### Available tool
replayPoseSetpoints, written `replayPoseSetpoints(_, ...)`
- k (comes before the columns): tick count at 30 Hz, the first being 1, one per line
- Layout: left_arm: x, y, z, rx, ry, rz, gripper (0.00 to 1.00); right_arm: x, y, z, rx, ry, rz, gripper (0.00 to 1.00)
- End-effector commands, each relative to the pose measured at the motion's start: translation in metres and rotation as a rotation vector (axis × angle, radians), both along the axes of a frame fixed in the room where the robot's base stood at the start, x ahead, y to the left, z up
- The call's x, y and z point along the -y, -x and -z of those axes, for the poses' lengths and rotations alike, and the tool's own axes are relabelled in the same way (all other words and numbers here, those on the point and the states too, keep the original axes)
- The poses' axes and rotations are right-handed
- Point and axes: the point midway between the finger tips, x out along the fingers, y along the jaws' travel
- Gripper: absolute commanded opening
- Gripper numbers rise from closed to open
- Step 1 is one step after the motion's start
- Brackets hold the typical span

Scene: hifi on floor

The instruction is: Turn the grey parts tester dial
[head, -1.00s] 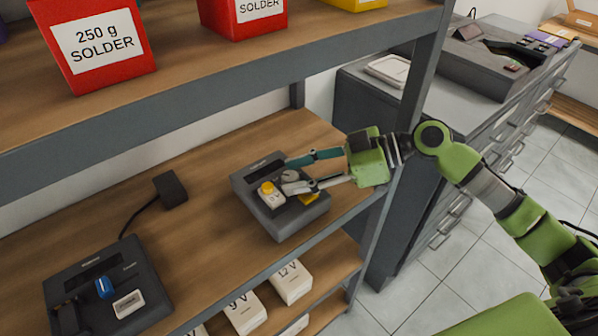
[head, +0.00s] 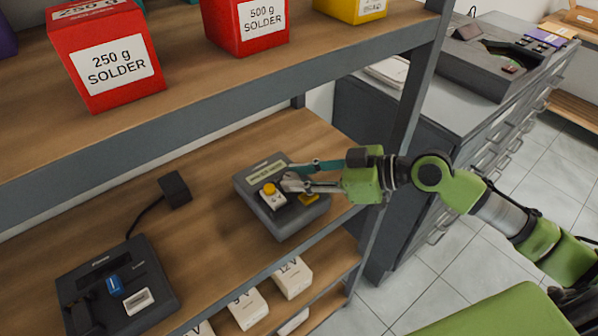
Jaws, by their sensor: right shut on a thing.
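The grey parts tester (head: 283,222) is a dark grey box on the middle wooden shelf. It has a display (head: 266,170) showing a pale yellow-green tint, a yellow round button on a white block (head: 272,196) and a yellow piece (head: 309,198) at its right. My right gripper (head: 291,177) reaches in from the right, with a teal finger and a grey finger at the tester's upper middle. It is shut on the grey dial, which the fingers mostly hide. My left gripper is out of view.
A second dark device (head: 150,268) with a blue part and a white switch stands at the lower left, cabled to a black adapter (head: 174,190). Red solder boxes (head: 105,60) stand on the shelf above. A shelf post (head: 405,100) is close behind my right arm.

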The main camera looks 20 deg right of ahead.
Motion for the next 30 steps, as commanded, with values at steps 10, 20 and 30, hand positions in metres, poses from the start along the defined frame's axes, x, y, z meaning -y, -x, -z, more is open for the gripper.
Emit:
replayPoseSetpoints(10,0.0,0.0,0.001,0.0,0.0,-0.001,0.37,0.0,0.0,0.001,-0.001,-0.001,-0.001,0.41)
replayPoseSetpoints(20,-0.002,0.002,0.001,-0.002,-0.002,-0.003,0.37,0.002,0.001,0.0,0.0,0.0,-0.001,0.41)
replayPoseSetpoints(30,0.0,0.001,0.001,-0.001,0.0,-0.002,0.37,0.029,0.022,-0.012,-0.006,0.001,0.0,0.41)
